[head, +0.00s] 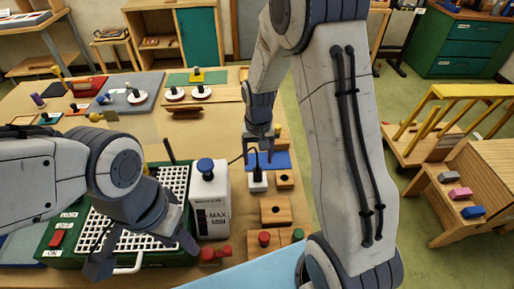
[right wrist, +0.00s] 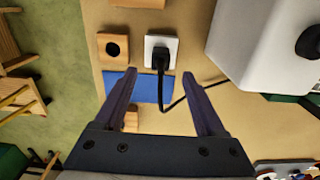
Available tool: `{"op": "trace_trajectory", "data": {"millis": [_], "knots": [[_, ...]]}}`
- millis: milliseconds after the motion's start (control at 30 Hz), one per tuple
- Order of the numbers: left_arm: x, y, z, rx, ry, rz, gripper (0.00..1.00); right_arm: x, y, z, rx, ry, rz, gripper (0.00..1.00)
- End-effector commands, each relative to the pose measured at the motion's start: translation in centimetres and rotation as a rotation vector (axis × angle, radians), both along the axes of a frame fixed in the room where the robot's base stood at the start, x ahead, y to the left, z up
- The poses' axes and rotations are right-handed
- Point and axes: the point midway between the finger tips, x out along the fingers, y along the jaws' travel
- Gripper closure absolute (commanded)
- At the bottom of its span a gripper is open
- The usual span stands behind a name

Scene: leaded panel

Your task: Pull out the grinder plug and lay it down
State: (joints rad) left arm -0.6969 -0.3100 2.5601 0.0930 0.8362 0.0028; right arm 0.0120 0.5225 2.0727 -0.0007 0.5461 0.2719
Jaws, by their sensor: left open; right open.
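The black grinder plug (right wrist: 160,60) sits in the white socket block (right wrist: 160,41), which also shows in the head view (head: 258,186). Its black cable bends below the plug and runs right, toward the white bottle. My right gripper (right wrist: 159,75) is open, its fingers on either side of the plug's line and apart from it. In the head view my right gripper (head: 261,147) is above the blue mat (head: 280,160), behind the socket. My left gripper (head: 145,254) is open over the front of the green grinder (head: 62,236) with its white grid.
Wooden blocks with holes (head: 276,211) line the table's right side. Glass sheets and tools occupy the far table.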

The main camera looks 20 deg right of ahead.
Motion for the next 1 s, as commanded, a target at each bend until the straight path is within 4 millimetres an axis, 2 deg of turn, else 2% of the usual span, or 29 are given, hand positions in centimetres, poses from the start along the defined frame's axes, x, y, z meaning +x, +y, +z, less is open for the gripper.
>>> {"op": "trace_trajectory", "data": {"millis": [200,400,567,833,967,1000], "knots": [[0.0,0.0,1.1,0.0,0.0,0.0,0.5,-0.1,0.1,-3.9,0.001,0.006,0.002,0.28],[0.0,0.0,1.6,0.0,0.0,-0.001,0.5,-0.1,0.2,-6.4,0.0,0.003,0.003,0.28],[0.0,0.0,1.7,0.0,0.0,-0.002,0.5,0.0,0.2,-7.3,0.0,0.001,0.003,0.28],[0.0,0.0,1.7,0.0,0.0,-0.002,0.5,0.0,0.2,-7.3,0.0,0.0,0.003,0.28],[0.0,0.0,1.7,0.0,0.0,-0.002,0.5,0.0,0.2,-7.3,0.0,0.0,0.003,0.77],[0.0,0.0,1.7,0.0,0.0,-0.002,0.5,0.0,0.2,-7.3,0.0,0.0,0.003,0.93]]}}
